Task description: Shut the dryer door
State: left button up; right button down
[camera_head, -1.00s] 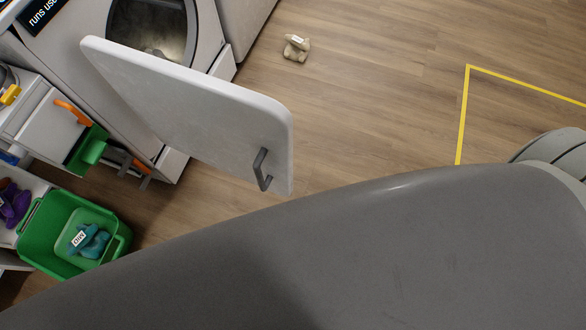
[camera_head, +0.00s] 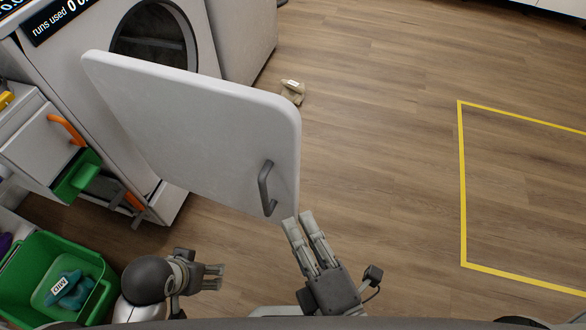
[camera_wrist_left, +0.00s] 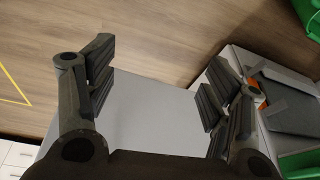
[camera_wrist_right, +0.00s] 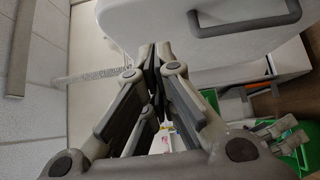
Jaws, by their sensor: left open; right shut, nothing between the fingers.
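The dryer door (camera_head: 200,125) is a white panel with a dark bar handle (camera_head: 266,188). It stands wide open in front of the dryer (camera_head: 85,60), whose round opening (camera_head: 155,42) shows behind it. My right gripper (camera_head: 305,220) is shut and empty, close by the door's lower right corner below the handle. Whether it touches the door I cannot tell. The handle also shows in the right wrist view (camera_wrist_right: 245,27). My left gripper (camera_head: 218,277) is open and empty, below the door's lower edge. A pale grey panel shows beyond its fingers in the left wrist view.
A green bin (camera_head: 100,298) with a blue item stands at the lower left. Drawers with orange handles (camera_head: 66,130) and a green tray (camera_head: 77,178) are left of the door. A beige item (camera_head: 292,92) lies on the floor. Yellow tape (camera_head: 462,190) marks open floor at right.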

pick_arm(q)
jog(key=s+f+p, duration=0.2)
jog(key=f+p, duration=0.1)
jog(key=f, duration=0.7)
jog(key=s+f+g+p, duration=0.1)
jog(key=s+f+p, duration=0.1)
jog(key=f, duration=0.9)
jog(key=shift+a+p, duration=0.15)
jog(key=shift+p, duration=0.55)
pick_arm(e)
jog(key=shift+w+d+x, duration=0.2)
jog(key=shift+d+x, duration=0.25)
jog(key=shift+x, duration=1.5)
jog(key=shift+w+d+x, duration=0.15)
jog(key=shift+d+x, duration=0.25)
jog(key=shift+x, duration=1.5)
jog(key=shift+w+d+x, duration=0.2)
jog(key=shift+d+x, duration=0.25)
jog(key=shift+x, duration=1.5)
